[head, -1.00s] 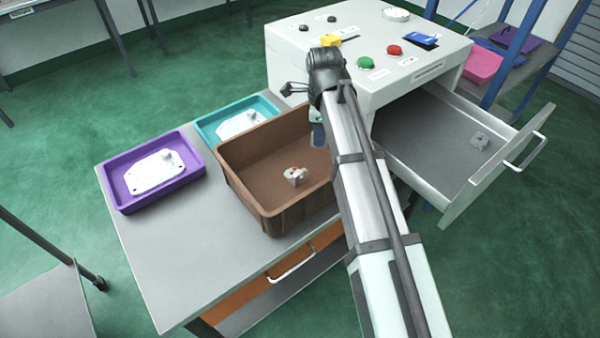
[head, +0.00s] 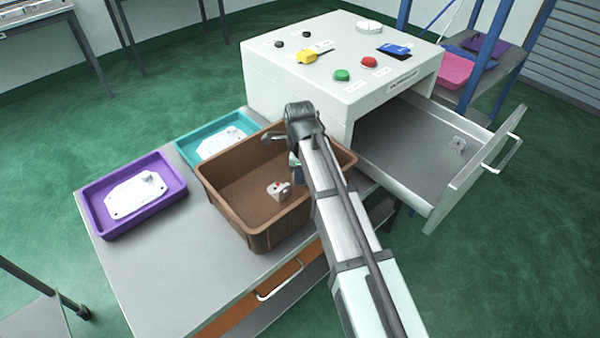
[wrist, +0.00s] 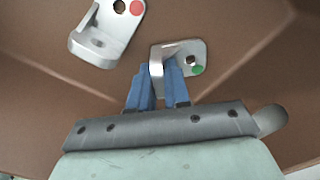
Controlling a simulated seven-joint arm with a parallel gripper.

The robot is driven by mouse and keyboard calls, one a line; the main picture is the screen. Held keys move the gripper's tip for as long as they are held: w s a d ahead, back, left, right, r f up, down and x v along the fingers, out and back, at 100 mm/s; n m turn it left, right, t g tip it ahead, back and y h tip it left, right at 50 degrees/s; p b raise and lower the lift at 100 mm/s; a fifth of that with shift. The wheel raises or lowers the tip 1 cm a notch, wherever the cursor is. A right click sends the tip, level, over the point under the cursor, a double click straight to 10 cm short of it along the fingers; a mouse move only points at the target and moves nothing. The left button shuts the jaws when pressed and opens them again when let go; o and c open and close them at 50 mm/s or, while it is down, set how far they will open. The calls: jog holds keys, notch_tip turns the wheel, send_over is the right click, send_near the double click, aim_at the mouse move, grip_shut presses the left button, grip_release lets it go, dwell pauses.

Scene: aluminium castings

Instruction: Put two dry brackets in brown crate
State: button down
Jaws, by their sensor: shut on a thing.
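The brown crate (head: 237,230) stands on the grey bench. A metal bracket with a red dot (head: 278,191) lies on its floor; it also shows at the upper left of the wrist view (wrist: 100,38). My gripper (wrist: 163,72) has blue fingers shut on a second bracket, which has a green dot (wrist: 185,50), over the crate's brown interior. The gap between this bracket and the crate floor cannot be judged. In the head view my wrist is above the crate's right part and hides the held bracket.
The grey drawer (head: 405,150) juts from the white control box (head: 345,55), right of the crate. A purple tray (head: 125,225) and a teal tray (head: 195,145), each with a white plate, stand left of the crate. The bench front (head: 160,280) is clear.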

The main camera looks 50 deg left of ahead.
jog(key=shift+f, duration=0.1)
jog(key=c, duration=1.1)
grip_release()
notch_tip(320, 180, up, 12)
